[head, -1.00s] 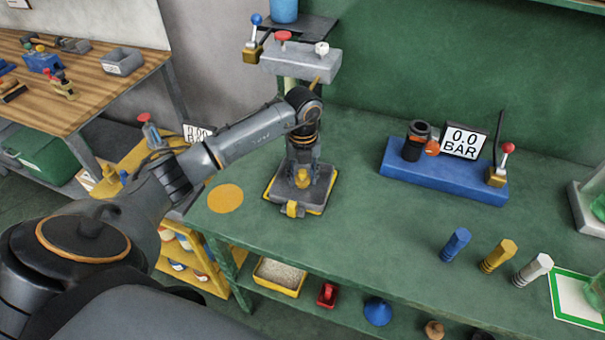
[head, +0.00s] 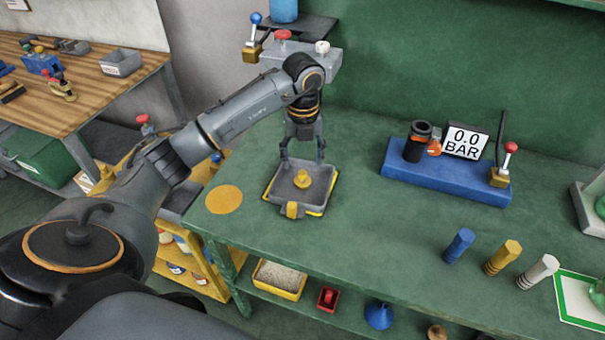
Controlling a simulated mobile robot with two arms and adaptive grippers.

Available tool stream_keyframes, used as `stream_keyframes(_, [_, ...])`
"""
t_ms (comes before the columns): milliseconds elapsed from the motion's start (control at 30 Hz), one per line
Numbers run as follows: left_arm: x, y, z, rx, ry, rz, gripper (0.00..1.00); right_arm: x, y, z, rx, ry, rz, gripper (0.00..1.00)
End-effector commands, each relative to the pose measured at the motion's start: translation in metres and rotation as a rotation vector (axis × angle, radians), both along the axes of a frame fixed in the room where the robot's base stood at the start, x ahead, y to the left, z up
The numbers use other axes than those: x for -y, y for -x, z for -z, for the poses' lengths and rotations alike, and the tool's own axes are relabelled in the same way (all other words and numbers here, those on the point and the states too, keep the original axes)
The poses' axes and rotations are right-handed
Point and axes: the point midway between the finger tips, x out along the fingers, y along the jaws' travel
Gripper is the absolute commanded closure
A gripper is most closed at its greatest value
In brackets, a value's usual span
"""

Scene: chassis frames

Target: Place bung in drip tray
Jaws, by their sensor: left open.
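The yellow bung (head: 302,179) sits inside the drip tray (head: 281,193), a grey shallow tray with a yellow rim on the green bench. The bung appears upright, its narrower end up, near the tray's middle. My left gripper (head: 303,159) is open and empty above the far part of the tray, its fingers pointing down and spread. It appears apart from the bung. My right gripper is not in view.
A flat orange disc (head: 224,199) lies left of the tray. A grey valve block (head: 300,62) stands behind my arm. A blue gauge base (head: 440,176) and blue, yellow and white plugs (head: 459,244) are to the right. Bench between them is clear.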

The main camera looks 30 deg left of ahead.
Motion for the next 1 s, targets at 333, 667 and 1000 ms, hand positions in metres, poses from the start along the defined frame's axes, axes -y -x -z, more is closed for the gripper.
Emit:
stream_keyframes(333, [0.0, 0.0, -0.049, 0.0, -0.001, 0.0, 0.37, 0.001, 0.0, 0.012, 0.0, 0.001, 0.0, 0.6])
stream_keyframes(667, [0.0, 0.0, -0.053, -0.001, 0.0, 0.0, 0.37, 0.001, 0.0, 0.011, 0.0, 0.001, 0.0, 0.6])
stream_keyframes(1000, [0.0, 0.0, -0.053, -0.001, 0.0, 0.0, 0.37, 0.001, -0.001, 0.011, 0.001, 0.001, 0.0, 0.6])
